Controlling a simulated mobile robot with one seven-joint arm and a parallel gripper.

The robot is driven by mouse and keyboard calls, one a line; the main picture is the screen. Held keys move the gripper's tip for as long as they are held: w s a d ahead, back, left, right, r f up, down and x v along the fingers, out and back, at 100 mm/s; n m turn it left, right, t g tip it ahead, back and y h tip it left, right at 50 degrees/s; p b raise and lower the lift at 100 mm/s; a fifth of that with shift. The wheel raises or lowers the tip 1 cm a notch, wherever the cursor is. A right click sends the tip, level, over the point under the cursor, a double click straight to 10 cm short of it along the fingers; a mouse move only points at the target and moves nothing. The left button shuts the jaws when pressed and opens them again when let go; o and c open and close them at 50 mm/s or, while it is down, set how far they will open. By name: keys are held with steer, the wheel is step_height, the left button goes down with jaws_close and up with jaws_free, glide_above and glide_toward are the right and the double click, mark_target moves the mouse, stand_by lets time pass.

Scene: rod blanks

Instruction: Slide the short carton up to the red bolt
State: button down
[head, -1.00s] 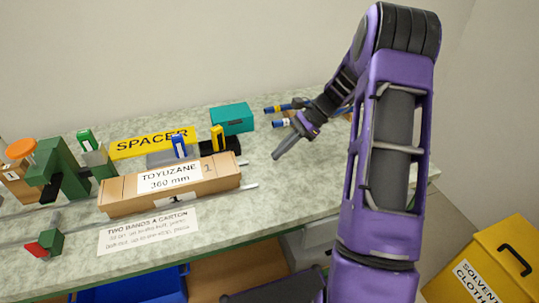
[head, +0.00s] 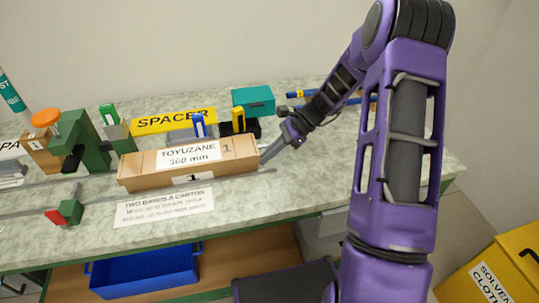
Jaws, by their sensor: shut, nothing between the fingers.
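A long brown carton (head: 135,174) labelled "TOYUZANE 360 mm" lies on the bench, along a thin metal rail; it is the only carton fully in view. A small red piece (head: 54,216), apparently the red bolt, sits on a green block (head: 71,211) at the front left. A gap lies between this block and the carton's left end. My gripper (head: 267,159) is shut and empty, pointing down-left at the carton's right end. Its tips look very close to that end; whether they touch I cannot tell.
A yellow SPACER bar (head: 173,121), blue and yellow upright pieces and a teal box (head: 254,101) stand behind the carton. A paper note (head: 165,207) lies in front.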

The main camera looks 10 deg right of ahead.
mark_target(220, 164)
steer(key=a+p, duration=0.2)
steer(key=a, duration=1.1)
steer(key=shift+a, duration=0.2)
